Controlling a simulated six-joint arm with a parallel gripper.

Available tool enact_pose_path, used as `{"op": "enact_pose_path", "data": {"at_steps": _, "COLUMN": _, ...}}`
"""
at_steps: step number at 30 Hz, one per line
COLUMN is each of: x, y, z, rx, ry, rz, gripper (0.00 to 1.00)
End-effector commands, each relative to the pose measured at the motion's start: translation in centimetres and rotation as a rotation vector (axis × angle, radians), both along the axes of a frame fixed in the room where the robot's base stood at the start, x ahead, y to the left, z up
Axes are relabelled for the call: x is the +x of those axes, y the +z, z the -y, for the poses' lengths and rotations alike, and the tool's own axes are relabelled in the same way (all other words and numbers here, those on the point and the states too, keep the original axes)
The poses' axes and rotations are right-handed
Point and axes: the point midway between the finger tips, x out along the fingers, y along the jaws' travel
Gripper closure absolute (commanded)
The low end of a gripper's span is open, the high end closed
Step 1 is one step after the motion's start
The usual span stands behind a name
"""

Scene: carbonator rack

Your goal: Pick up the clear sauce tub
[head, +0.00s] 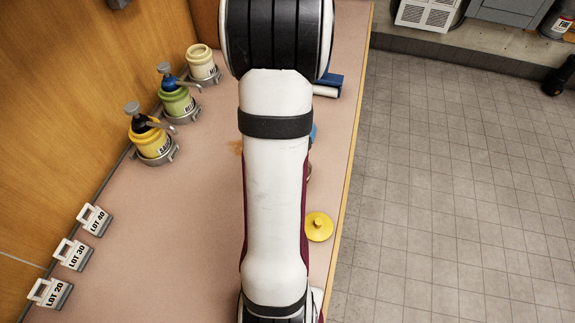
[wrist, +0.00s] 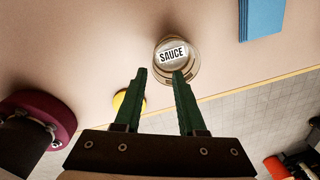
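The clear sauce tub (wrist: 177,53) sits on the pinkish counter in the wrist view, with a white "SAUCE" label facing up. In the head view I cannot make it out; my arm covers much of that part of the counter. My gripper (wrist: 160,74) has two green fingers that stand apart with nothing between them. The tub lies ahead of the fingertips and a little right of their middle. The right fingertip overlaps the tub's near edge in the picture; I cannot tell whether they touch.
A yellow round lid-like piece (head: 319,227) lies near the counter's edge and shows beside the left finger (wrist: 121,101). A blue flat item (wrist: 261,18) lies beyond the tub. Pump bottles (head: 152,139) and lot tags (head: 73,254) line the wall side. Tiled floor lies beyond the edge.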

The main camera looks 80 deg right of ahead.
Motion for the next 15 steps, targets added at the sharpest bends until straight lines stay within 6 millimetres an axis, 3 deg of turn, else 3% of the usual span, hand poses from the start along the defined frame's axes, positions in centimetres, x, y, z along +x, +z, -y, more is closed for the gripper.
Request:
{"op": "enact_pose_path", "data": {"at_steps": 12, "x": 0.5, "y": -7.0, "z": -0.3, "rx": 0.004, "ry": 0.0, "rz": -0.001, "gripper": 0.6}}
{"op": "enact_pose_path", "data": {"at_steps": 15, "x": 0.5, "y": -7.6, "z": -0.2, "rx": 0.001, "ry": -0.001, "rz": 0.0, "gripper": 0.6}}
